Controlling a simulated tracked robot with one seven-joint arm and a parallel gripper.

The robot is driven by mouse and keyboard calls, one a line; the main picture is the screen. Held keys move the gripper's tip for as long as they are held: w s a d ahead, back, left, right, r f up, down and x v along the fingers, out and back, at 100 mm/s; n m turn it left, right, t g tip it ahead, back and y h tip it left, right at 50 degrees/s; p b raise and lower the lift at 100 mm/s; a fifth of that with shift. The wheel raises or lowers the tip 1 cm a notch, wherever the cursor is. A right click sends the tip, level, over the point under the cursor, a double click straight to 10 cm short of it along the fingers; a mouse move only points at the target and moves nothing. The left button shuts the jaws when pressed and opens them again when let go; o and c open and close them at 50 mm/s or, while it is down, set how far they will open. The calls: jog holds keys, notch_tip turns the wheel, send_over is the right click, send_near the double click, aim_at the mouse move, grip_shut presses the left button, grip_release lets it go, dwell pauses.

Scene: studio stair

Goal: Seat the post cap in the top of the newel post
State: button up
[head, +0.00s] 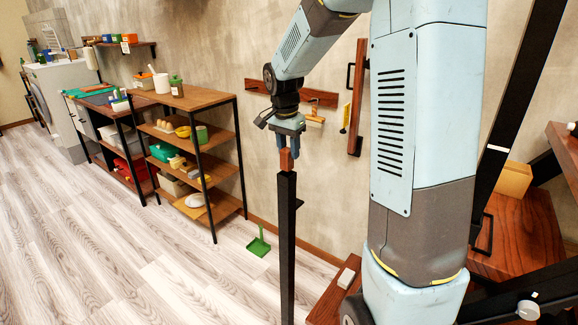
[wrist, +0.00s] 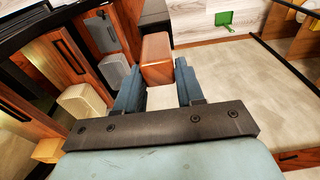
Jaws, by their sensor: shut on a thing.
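The post cap (head: 286,161) is a small reddish-brown wooden block. My gripper (head: 287,151) points down and is shut on it, directly over the newel post (head: 287,240), a slim black upright post. In the head view the cap's lower end meets the post's top edge; I cannot tell whether it touches, sits slightly above or has entered. In the wrist view the cap (wrist: 157,50) stands out between the blue fingers of my gripper (wrist: 158,72), and the dark post (wrist: 154,14) shows just beyond it. The post's top opening is hidden.
A wooden shelf unit (head: 190,101) with bowls and boxes stands left of the post. A green dustpan (head: 259,243) is on the floor. Wooden stair treads (head: 520,232) with a dark sloping rail are at right. A pale block (head: 346,278) lies on a low tread.

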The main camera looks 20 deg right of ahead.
aim_at(288, 162)
jog(key=shift+f, duration=2.4)
jog(key=o, duration=1.1)
